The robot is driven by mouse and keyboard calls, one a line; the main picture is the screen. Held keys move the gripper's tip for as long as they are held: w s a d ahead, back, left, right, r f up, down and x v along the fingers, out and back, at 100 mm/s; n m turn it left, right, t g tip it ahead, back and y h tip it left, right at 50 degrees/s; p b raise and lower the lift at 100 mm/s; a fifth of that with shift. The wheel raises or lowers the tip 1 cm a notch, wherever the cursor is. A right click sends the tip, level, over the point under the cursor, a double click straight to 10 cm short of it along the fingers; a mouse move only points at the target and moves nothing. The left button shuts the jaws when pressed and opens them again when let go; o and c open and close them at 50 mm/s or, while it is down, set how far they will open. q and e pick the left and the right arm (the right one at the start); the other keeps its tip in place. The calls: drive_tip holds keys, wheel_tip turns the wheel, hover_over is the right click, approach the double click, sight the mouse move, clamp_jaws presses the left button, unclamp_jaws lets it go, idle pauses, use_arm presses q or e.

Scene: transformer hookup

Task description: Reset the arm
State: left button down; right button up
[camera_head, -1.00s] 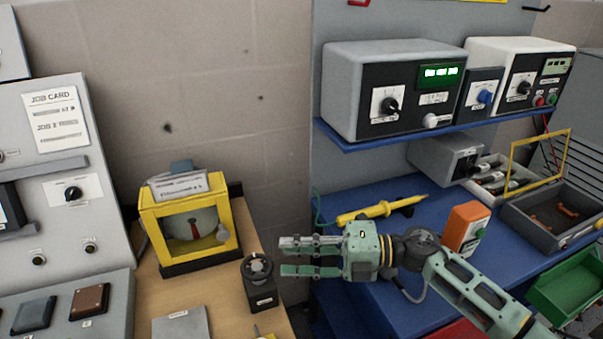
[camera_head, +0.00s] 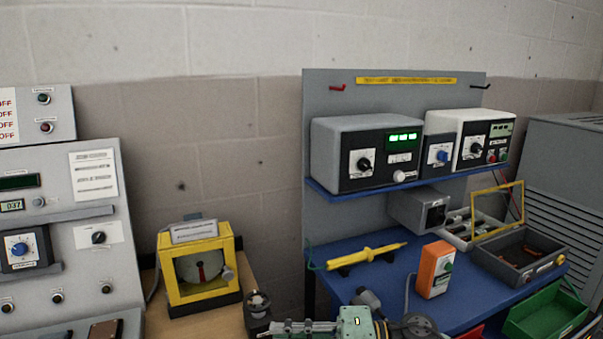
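My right gripper (camera_head: 275,329) is at the bottom edge of the head view, its arm coming in from the right. Its upper finger points left, close to a small black knob unit (camera_head: 258,308) in the picture; I cannot tell whether they touch. The lower part of the gripper is cut off by the frame. No held object shows at its fingers, which stood apart a second ago. My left gripper is not in view.
A yellow-framed meter (camera_head: 222,290) stands on the wooden table. The blue bench (camera_head: 385,290) holds a yellow probe (camera_head: 365,256), an orange box (camera_head: 433,270) and a grey tray (camera_head: 520,250). Instruments (camera_head: 365,150) stand on the shelf above. A control panel (camera_head: 70,220) is at left.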

drive_tip(key=w+r+m+t, duration=0.4)
drive_tip(key=m+t, duration=0.5)
drive_tip(key=t, duration=0.1)
drive_tip(key=w+d+f+m+t+h, duration=0.25)
drive_tip(key=d+m+t+h, duration=0.45)
drive_tip(key=m, duration=0.4)
drive_tip(key=s+d+f+m+g+h, duration=0.2)
drive_tip(key=s+d+f+m+h, duration=0.1)
drive_tip(key=d+f+m+h, duration=0.4)
drive_tip(key=s+d+f+m+g+h, duration=0.1)
drive_tip(key=s+d+f+m+g, duration=0.25)
drive_tip(key=s, duration=0.55)
drive_tip(key=s+d+f+m+g+h, duration=0.1)
drive_tip(key=s+d+f+g, duration=0.2)
drive_tip(key=s+f+g, duration=0.5)
drive_tip(key=s+d+f+m+g+h, duration=0.1)
drive_tip(key=s+d+f+m+h, duration=0.3)
drive_tip(key=s, duration=0.7)
wheel_tip(320, 180, down, 26)
drive_tip(key=s+a+n+g+y, duration=0.1)
drive_tip(key=s+n+y, duration=0.1)
drive_tip(key=n, duration=0.1)
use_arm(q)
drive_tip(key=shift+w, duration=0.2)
use_arm(e)
drive_tip(key=s+d+f+g, duration=0.1)
drive_tip(key=s+d+f, duration=0.1)
drive_tip(key=s+f, duration=1.5)
drive_tip(key=shift+d, duration=0.35)
